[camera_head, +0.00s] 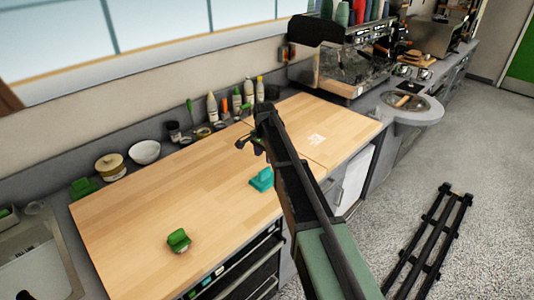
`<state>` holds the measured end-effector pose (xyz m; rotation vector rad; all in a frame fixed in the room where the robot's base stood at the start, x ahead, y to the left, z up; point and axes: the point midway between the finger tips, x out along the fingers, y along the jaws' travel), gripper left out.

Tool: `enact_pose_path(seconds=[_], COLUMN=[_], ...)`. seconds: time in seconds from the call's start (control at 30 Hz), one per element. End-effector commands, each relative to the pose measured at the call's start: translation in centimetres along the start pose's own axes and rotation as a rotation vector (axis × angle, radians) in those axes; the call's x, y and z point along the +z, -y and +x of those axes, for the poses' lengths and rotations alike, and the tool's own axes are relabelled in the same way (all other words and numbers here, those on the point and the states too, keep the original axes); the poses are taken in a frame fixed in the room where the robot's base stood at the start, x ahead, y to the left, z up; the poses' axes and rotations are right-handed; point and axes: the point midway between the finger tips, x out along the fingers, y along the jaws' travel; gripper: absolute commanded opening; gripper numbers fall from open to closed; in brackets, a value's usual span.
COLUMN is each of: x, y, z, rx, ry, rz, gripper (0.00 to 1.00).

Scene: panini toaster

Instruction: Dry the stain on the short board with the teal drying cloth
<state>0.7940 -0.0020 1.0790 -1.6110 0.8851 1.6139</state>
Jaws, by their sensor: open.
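The teal drying cloth (262,180) lies bunched on the long wooden board, near its front edge and left of my arm. The short board (347,124) is the right-hand wooden section of the counter. A pale, whitish stain (317,139) shows on its surface. My gripper (248,146) is open and empty, above the boards near the seam between them, behind the cloth in the picture. Its exact height is hard to tell. My arm hides part of the seam and of the short board's left side.
A green scrubber-like object (179,240) sits on the long board (135,220) at front left. Bottles (212,107), a white bowl (145,152) and a lidded pot (110,166) line the back. A coffee machine (345,65) stands behind right. The long board's middle is clear.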

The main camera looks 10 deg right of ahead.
Motion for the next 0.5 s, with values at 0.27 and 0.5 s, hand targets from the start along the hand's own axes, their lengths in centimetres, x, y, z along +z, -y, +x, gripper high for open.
enact_pose_path(seconds=[0.27, 0.5], x=[0.0, 0.0], y=[0.0, 0.0], z=[7.3, 10.0], rx=[0.0, 0.0], ry=[0.0, 0.0], rz=[-0.002, -0.002], gripper=[0.53, 0.53])
